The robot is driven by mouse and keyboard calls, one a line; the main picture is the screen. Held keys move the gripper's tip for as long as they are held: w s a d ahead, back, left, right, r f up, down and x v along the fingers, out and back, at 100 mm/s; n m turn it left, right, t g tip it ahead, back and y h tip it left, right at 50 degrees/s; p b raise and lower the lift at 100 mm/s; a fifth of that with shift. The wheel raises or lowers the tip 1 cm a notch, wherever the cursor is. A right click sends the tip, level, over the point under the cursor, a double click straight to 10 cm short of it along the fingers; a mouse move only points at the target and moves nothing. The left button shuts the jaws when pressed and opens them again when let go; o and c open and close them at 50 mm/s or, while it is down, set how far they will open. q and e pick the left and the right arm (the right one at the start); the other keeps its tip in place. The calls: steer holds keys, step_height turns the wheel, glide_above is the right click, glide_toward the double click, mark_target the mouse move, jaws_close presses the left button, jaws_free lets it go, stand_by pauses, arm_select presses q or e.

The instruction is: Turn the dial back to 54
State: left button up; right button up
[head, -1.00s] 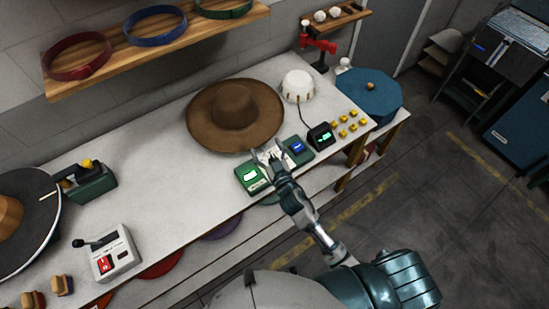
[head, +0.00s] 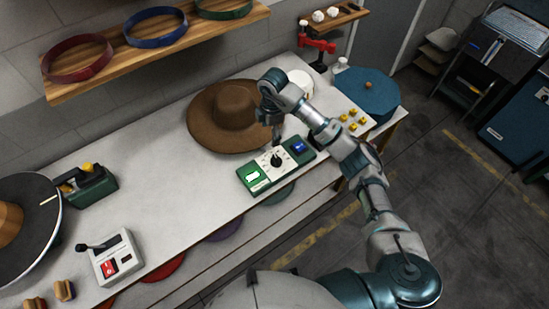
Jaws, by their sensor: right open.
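The control box (head: 256,186) lies on the workbench. It has a green left end with a lit display, a white middle panel and a blue screen on the right. The black dial (head: 276,161) sits on the white panel; its pointer setting and the display's figures are too small to read. My right gripper (head: 276,141) points down just above and behind the dial, open and holding nothing that I can see. Its fingers look apart from the dial, though contact is hard to judge. My left gripper is not in view.
A brown hat (head: 222,118) lies behind the box. A white dome (head: 301,82) is partly hidden by my right arm. Yellow pieces (head: 353,126) and a blue lidded container (head: 366,97) are to the right. A lever box (head: 116,256) stands front left. The bench between is clear.

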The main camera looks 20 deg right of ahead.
glide_above(276, 159)
steer(key=f, duration=0.7)
steer(key=d+f, duration=0.1)
steer(key=f, duration=0.2)
steer(key=shift+w+f, duration=0.1)
steer(key=shift+f, duration=0.05)
steer(key=f, duration=0.2)
steer(key=a+f, duration=0.1)
steer(key=f, duration=0.2)
steer(key=shift+a+f+p, duration=0.25)
steer(key=shift+f+p, duration=0.1)
steer(key=shift+p, duration=0.05)
steer(key=shift+f, duration=0.5)
steer(key=shift+d+f, duration=0.1)
steer(key=shift+d, duration=0.4)
steer(key=c, duration=1.2)
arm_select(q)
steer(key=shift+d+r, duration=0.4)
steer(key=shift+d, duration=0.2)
arm_select(e)
steer(key=shift+o, duration=0.2)
steer(key=shift+a, duration=0.25)
